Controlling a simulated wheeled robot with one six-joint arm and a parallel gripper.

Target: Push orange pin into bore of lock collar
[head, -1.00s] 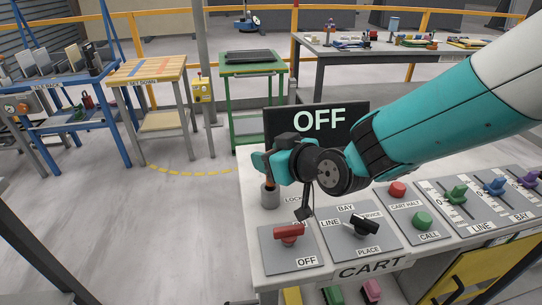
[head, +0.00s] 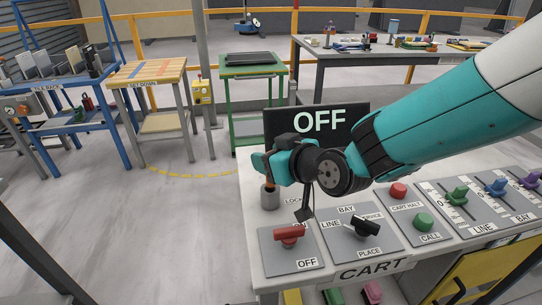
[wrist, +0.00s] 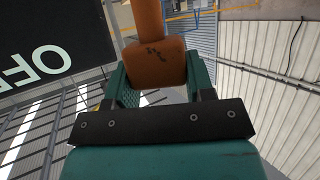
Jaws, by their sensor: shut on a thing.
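The grey lock collar (head: 270,200) stands upright on the near left part of the console top. My gripper (head: 261,163) is above it, with its fingers pointing left. It is shut on the orange pin (head: 268,181), whose lower part shows between the fingers and the collar's top. In the wrist view the pin's wide orange block (wrist: 156,62) sits between the two teal fingers, with a narrower orange shaft running from it. The pin's lower end meets the collar's top in the head view; how deep it is in the bore is hidden.
A black OFF display (head: 345,122) stands just behind my gripper. A red switch (head: 289,233), a black selector (head: 362,226), a red button (head: 398,190) and a green button (head: 424,221) stand on the console. Open floor lies to the left.

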